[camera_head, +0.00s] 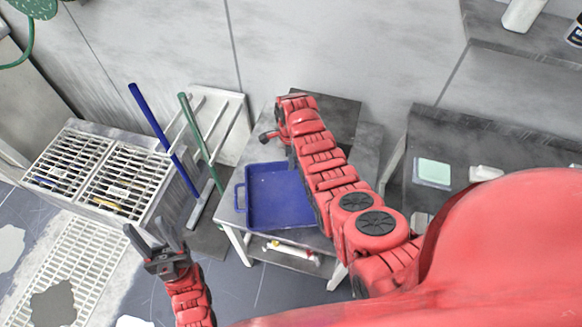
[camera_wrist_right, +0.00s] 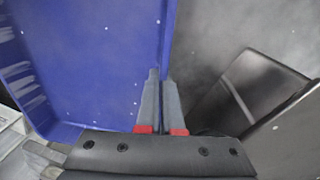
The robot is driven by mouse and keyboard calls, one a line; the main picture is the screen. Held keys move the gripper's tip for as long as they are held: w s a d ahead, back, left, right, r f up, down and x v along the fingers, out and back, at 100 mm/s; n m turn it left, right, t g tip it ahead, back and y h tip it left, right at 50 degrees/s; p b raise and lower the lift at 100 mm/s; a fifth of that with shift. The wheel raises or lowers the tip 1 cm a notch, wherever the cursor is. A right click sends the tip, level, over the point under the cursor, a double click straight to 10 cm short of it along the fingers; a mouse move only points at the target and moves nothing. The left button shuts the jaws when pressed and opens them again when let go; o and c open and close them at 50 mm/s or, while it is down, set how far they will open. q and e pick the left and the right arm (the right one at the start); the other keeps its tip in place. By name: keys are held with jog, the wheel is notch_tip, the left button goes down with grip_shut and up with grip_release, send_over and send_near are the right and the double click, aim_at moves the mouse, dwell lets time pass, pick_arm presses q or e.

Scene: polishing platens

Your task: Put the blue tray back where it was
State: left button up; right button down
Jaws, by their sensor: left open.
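The blue tray (camera_head: 272,200) lies on a small grey metal table (camera_head: 229,207), with a handle showing at its left side. My right arm passes over its right edge and hides that side in the head view. In the right wrist view, the tray (camera_wrist_right: 90,60) fills the left half. The fingers of my right gripper (camera_wrist_right: 162,76) are close together on its edge, one on each side. The right gripper's fingers are hidden in the head view. My left gripper (camera_head: 150,230) is open and empty, to the left of the table and well apart from the tray.
A slatted metal crate (camera_head: 115,175) stands at left, beside blue (camera_head: 160,135) and green (camera_head: 200,145) handled floor tools. A dark bench (camera_head: 450,140) with a pale green-topped box (camera_head: 433,172) is at right. The wall stands close behind the table.

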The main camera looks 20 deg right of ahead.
jog(key=shift+f, duration=0.85)
jog(key=shift+f+b, duration=0.45)
jog(key=shift+f, duration=0.45)
jog(key=c, duration=1.1)
grip_release()
jog(key=shift+f, duration=0.1)
jog(key=shift+o, duration=0.2)
notch_tip(320, 180, up, 3)
jog(key=shift+w+r+p, duration=0.1)
jog(key=shift+w+p, duration=0.05)
jog(key=shift+p, duration=0.8)
notch_tip(320, 180, up, 9)
jog(key=b, duration=0.2)
jog(key=shift+w, duration=0.4)
